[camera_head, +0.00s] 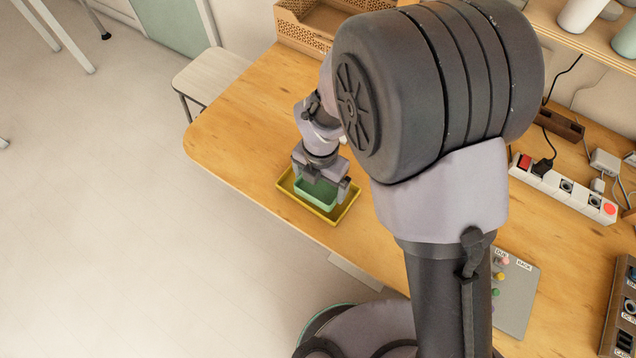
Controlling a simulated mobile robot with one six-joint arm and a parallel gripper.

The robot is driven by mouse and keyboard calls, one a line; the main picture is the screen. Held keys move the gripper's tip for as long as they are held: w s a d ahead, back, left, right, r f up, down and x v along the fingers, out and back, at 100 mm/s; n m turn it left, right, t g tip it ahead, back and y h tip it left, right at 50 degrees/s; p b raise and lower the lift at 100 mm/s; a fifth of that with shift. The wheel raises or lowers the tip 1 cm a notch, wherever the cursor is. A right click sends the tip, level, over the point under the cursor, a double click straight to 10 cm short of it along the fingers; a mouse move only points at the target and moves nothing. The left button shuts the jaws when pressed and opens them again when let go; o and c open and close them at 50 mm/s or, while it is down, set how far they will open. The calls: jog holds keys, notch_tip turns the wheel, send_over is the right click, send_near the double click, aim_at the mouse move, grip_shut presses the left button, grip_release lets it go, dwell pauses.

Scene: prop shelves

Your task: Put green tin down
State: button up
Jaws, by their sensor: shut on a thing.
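The green tin (316,194) is a small light-green box, seen at the left-middle of the head view. My gripper (320,187) is shut on it from above, one finger at each side. The tin is over or inside a yellow tray (324,217) on the wooden table. I cannot tell whether the tin's bottom touches the tray. My gripper hides the tin's top and part of its back.
My arm covers the middle of the view. A wooden crate (301,35) stands at the back. A power strip (563,187) and a grey board with coloured knobs (517,297) lie to the right. The table (235,150) is clear left of the tray.

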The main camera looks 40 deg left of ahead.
aim_at(320, 187)
jog(key=shift+w+a+f, duration=0.15)
jog(key=shift+w+a, duration=0.4)
jog(key=shift+a, duration=0.1)
jog(key=shift+w+a+f, duration=0.15)
jog(key=shift+a+f, duration=0.05)
jog(key=shift+f+b, duration=1)
jog(key=shift+f, duration=0.5)
